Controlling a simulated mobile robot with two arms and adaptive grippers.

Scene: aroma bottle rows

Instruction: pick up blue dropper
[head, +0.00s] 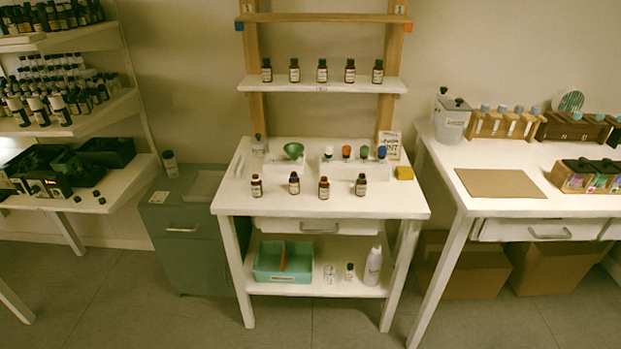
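The blue dropper (381,152) shows as a small blue top at the right end of a short row on the white centre table (230,197). A green-topped one (364,152) and an orange-red one (346,151) stand to its left, with a paler one (328,153) at the row's left end. They appear to sit in a low white holder; their lower parts are too small to make out. Neither of my grippers is in view.
Several brown bottles (324,188) stand in front of the droppers. A green funnel (293,151) is to the left, a yellow block (404,173) and a sign card (389,145) to the right. A shelf (270,85) of bottles is above. Floor in front is clear.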

